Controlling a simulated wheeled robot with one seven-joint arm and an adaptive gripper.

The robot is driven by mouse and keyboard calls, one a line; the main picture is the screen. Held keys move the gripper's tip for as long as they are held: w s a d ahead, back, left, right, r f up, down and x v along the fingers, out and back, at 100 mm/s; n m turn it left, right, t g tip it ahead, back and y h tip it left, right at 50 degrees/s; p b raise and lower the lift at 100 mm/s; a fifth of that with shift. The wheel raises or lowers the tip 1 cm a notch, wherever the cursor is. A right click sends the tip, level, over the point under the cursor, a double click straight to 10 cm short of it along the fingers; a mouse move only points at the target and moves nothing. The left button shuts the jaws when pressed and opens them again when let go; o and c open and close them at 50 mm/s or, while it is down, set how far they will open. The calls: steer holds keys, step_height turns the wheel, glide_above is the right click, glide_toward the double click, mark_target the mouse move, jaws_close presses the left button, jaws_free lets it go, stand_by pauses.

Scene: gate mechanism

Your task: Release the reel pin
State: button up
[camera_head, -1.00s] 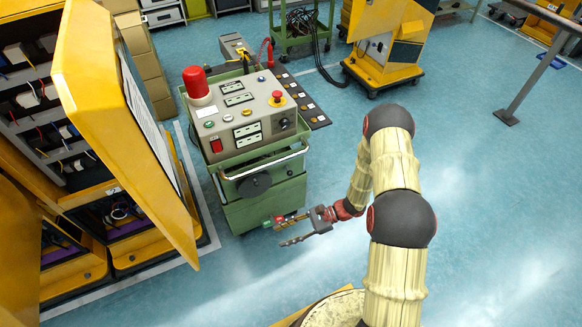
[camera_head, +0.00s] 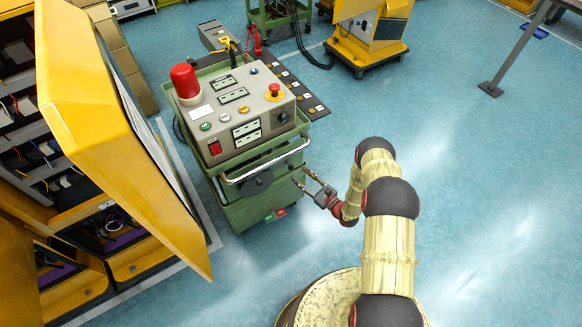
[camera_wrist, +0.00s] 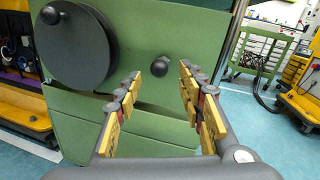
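A dark round reel (camera_head: 256,183) with a small handle is on the front of the green cart (camera_head: 245,212). In the wrist view the reel (camera_wrist: 72,48) is at the upper left. A short black knob, which looks like the reel pin (camera_wrist: 160,66), sticks out of the green panel to the right of the reel. My gripper (camera_head: 299,175) is at the cart's front, right of the reel. In the wrist view my gripper (camera_wrist: 160,78) is open and empty, its yellow-padded fingers pointing at the panel on either side of the pin. Contact cannot be told.
A pale handrail (camera_head: 268,165) runs across the cart above the reel. The control box (camera_head: 232,110) with a red lamp (camera_head: 186,82) sits on top. An open yellow cabinet door (camera_head: 120,140) stands left of the cart. The floor to the right is clear.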

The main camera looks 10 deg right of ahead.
mark_target(291, 168)
steer(key=b+x, duration=0.1)
steer(key=x, duration=0.5)
steer(key=shift+w+a, duration=0.2)
steer(key=shift+w, duration=0.05)
steer(key=shift+c, duration=0.7)
steer(key=c, duration=0.8)
jaws_close()
